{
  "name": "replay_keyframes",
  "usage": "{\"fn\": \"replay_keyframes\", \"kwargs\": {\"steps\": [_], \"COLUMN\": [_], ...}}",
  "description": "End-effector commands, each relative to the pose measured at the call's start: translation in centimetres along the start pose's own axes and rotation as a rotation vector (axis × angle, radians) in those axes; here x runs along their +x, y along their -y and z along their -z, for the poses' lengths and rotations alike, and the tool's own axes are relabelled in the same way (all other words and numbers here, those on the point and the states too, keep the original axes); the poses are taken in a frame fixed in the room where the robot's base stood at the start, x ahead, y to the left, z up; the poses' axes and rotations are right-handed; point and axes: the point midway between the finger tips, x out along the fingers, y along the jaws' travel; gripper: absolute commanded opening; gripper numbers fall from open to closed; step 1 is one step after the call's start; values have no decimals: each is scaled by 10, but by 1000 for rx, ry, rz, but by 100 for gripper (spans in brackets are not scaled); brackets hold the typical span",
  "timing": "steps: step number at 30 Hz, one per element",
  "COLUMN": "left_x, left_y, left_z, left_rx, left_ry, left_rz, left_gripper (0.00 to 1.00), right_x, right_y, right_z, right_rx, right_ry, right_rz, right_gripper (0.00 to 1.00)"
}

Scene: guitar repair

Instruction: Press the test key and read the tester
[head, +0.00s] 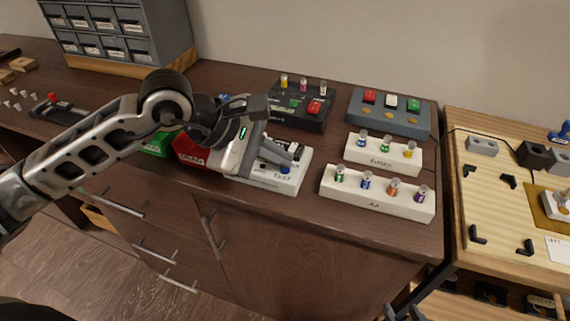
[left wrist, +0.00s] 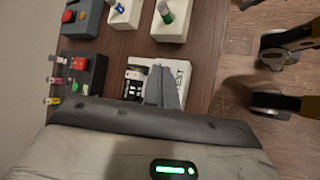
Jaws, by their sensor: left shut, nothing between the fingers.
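The white tester (head: 264,183), marked TEST, lies on the brown cabinet top. It also shows in the left wrist view (left wrist: 184,72), with a dark-and-white panel at one side. My left gripper (head: 292,156) is shut and empty, with its fingers over the tester. In the left wrist view the closed fingers (left wrist: 168,78) cover the tester's middle. A small blue part shows beside the fingertips in the head view. The test key and any reading cannot be made out; I cannot tell whether the fingers touch the tester. A grey piece at the bottom edge seems to be my right gripper (head: 403,313).
Right of the tester stand the white AA block (head: 372,208) and FUSES block (head: 372,160), both holding coloured cylinders. Behind are a black box (head: 287,118) with buttons and a grey three-button box (head: 365,119). Red (head: 187,150) and green (head: 156,146) bins sit left, partly behind my arm.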

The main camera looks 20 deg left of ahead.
Motion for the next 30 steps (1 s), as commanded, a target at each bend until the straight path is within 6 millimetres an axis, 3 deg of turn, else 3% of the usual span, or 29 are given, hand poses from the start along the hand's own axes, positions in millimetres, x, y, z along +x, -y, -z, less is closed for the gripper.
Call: {"fn": "replay_keyframes", "kwargs": {"steps": [17,30], "left_x": [-10,-38], "left_y": [-7,-28], "left_z": [-7,-28], "left_rx": [1,3], "left_ry": [0,0], "left_rz": [-2,-3], "left_gripper": [0,0], "right_x": [-4,-18], "right_y": [0,2], "right_z": [3,16], "right_rx": [-2,-3], "right_ry": [5,18], "right_rz": [-1,0], "right_gripper": [36,36]}}
